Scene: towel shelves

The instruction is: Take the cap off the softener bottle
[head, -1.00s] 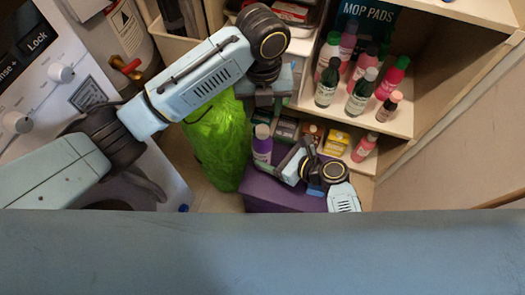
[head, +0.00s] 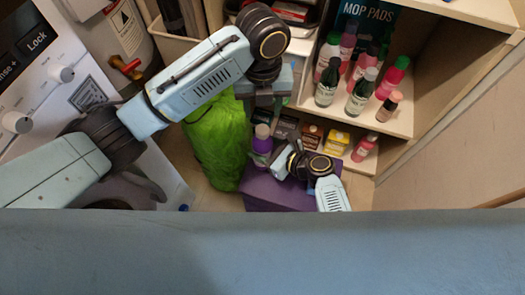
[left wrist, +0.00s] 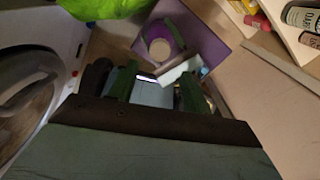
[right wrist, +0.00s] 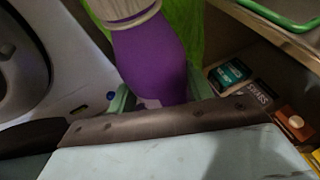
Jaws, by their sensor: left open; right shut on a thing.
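The softener bottle (head: 262,147) is purple with a pale cap (head: 262,131) on it, and it stands upright at the purple box. In the right wrist view the bottle (right wrist: 150,60) fills the middle, with its cap (right wrist: 125,8) cut off by the top edge. My right gripper (head: 272,158) is shut around the bottle's body. My left gripper (head: 264,108) is open and empty, above and behind the bottle. In the left wrist view the cap (left wrist: 160,48) shows from above, beyond the open fingers and apart from them.
The purple box (head: 275,193) is below the bottle. A bright green bag (head: 217,145) stands left of it. Small cartons (head: 336,143) and a pink bottle (head: 364,147) are on the lower shelf at right. Several bottles fill the shelf (head: 395,122) above. A washing machine (head: 40,75) is at left.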

